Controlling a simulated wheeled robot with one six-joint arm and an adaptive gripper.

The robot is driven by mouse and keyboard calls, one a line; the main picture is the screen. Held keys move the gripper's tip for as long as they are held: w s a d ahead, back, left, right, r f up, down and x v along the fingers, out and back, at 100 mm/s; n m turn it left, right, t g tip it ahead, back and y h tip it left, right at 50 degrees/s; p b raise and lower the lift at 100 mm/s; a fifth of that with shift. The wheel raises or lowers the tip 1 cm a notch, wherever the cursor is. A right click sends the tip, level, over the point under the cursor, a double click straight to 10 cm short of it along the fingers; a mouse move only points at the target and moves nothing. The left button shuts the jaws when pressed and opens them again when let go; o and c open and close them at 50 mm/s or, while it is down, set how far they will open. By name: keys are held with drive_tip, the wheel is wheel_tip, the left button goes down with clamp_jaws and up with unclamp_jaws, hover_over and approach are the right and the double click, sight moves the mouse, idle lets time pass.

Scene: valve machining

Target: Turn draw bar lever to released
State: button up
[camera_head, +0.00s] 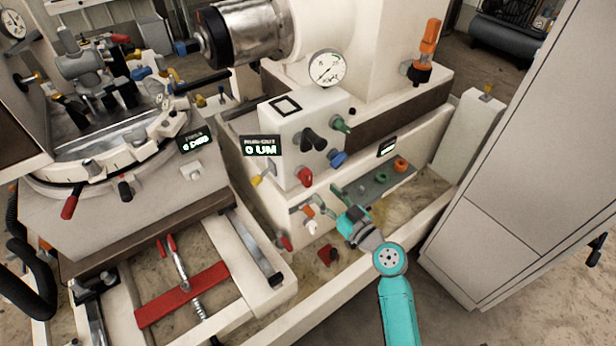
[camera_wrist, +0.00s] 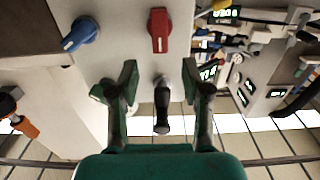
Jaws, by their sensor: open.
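My gripper (camera_head: 348,218) is in front of the white control panel (camera_head: 290,115), in the middle of the head view. In the wrist view my gripper (camera_wrist: 160,78) is open, with one green finger at each side. A black-handled lever (camera_wrist: 162,120) on a grey shaft shows between the fingers, apart from both; I see no grip on it. The panel's black lever (camera_head: 313,140) also shows in the head view. No readable label tells which control is the draw bar lever.
A red lever (camera_wrist: 158,30) and a blue knob (camera_wrist: 80,35) sit close by on the panel. A dial gauge (camera_head: 326,68) stands on top. A lower ledge carries an orange knob (camera_head: 401,165). A tall grey cabinet (camera_head: 525,150) stands at the right.

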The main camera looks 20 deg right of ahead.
sight(310, 178)
drive_tip(key=x, duration=0.9)
drive_tip(key=shift+w+a, duration=0.1)
drive_tip(key=shift+w, duration=0.1)
drive_tip(key=c, duration=0.9)
